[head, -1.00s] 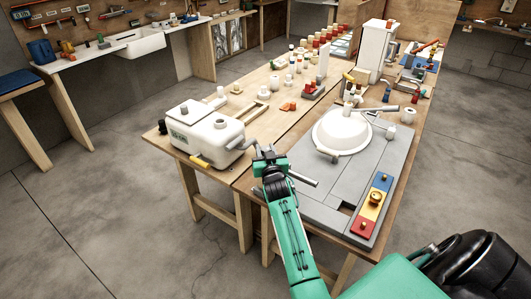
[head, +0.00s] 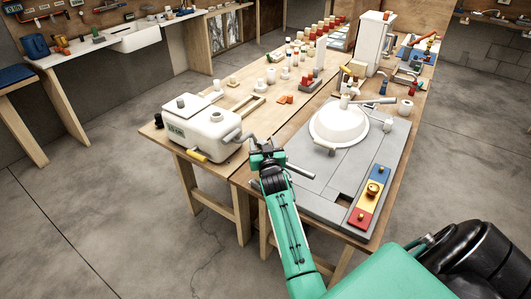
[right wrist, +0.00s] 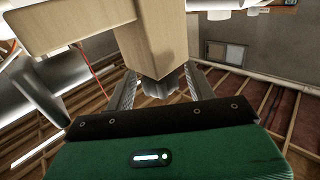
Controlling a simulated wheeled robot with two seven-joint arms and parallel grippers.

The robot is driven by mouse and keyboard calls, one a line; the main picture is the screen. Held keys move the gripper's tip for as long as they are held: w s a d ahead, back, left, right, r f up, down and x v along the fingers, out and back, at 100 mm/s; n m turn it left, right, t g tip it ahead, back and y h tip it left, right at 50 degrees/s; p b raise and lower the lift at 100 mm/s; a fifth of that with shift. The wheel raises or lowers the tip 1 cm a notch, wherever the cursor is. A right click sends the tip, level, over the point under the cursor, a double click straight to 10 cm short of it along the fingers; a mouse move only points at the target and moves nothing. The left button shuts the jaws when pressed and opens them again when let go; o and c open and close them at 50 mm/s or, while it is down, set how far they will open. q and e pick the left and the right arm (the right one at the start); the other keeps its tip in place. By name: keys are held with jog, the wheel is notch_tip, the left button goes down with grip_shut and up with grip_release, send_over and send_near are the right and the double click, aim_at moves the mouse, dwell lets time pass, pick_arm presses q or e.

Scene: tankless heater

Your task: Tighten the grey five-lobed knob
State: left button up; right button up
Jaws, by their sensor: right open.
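My right gripper (head: 265,153) is at the table's front edge in the head view, just right of the white tank heater (head: 207,132). In the right wrist view the two fingers of this gripper (right wrist: 164,90) are open, one on each side of a grey lobed piece (right wrist: 168,85) that looks like the knob. The grey piece sits below the end of a pale wooden block. I cannot tell whether the fingers touch it. The knob cannot be made out in the head view, where the gripper covers that area. My left gripper is not in view.
A grey board (head: 310,188) with a white dome (head: 338,122) lies to the right of the gripper. A red, yellow and blue strip (head: 364,213) is on it. Small fittings stand farther back on the wooden table. The floor in front is clear.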

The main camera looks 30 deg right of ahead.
jog(key=b+v, duration=0.3)
jog(key=v, duration=1)
jog(key=shift+s+a, duration=0.15)
jog(key=shift+s, duration=0.05)
